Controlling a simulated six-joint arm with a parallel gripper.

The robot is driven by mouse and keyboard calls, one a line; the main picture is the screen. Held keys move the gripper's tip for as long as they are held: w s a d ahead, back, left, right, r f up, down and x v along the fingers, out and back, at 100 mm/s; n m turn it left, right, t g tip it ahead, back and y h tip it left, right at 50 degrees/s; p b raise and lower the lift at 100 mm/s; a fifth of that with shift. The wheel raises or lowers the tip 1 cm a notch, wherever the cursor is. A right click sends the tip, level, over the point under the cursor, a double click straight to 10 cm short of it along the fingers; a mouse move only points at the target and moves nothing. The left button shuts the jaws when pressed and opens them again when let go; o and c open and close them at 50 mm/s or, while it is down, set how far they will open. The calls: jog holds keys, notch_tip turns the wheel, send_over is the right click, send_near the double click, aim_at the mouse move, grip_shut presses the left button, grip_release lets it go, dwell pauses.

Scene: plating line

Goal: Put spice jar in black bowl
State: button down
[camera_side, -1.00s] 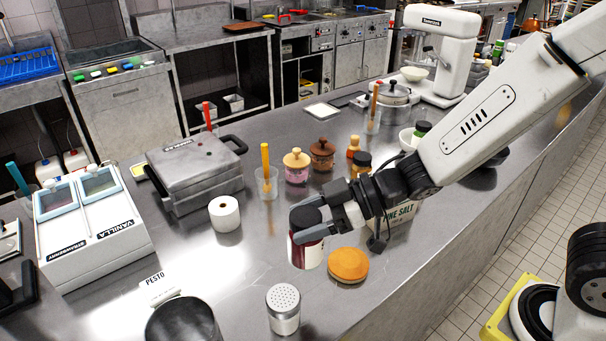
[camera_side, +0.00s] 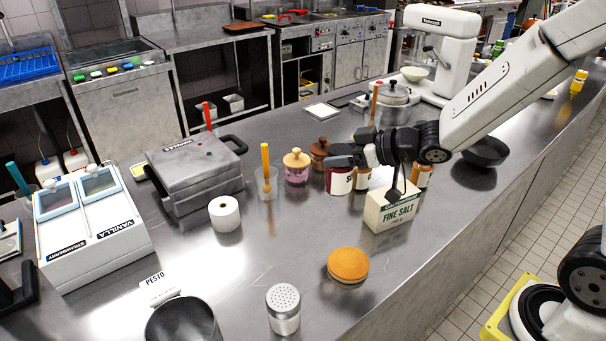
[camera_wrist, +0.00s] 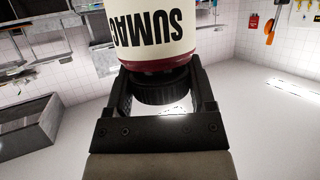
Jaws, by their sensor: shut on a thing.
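The spice jar (camera_side: 340,181) is dark red with a cream label. It hangs below my gripper (camera_side: 347,160) near the middle of the counter in the side view. In the wrist view the jar (camera_wrist: 155,35) shows the word SUMAC, and its black cap sits between the fingers of my gripper (camera_wrist: 161,88). The gripper is shut on the cap. The jar's height above the counter is hard to judge. The black bowl (camera_side: 487,153) stands on the counter to the right of the jar, partly behind my arm. No contents show in it.
A fine salt box (camera_side: 390,212) and an orange-lidded bottle (camera_side: 422,177) stand between jar and bowl. A bun-like round item (camera_side: 348,264) and a shaker (camera_side: 283,311) are in front.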

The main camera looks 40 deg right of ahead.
jog(key=s+d+m+t+h, duration=0.1)
jog(key=d+m+h, duration=0.85)
jog(key=d, duration=1.85)
jog(key=s+d+m+g+h, duration=0.3)
jog(key=s+d+h, duration=0.1)
jog(key=s+d, duration=0.5)
jog(key=s+d+m+g+h, duration=0.2)
jog(key=s+d+m+h, duration=0.3)
jog(key=d, duration=0.6)
jog(key=w+d+f+n+y, duration=0.1)
jog(key=w+d+f, duration=0.7)
jog(key=d+f, duration=0.1)
jog(key=shift+d, duration=0.4)
jog(key=shift+y, duration=0.25)
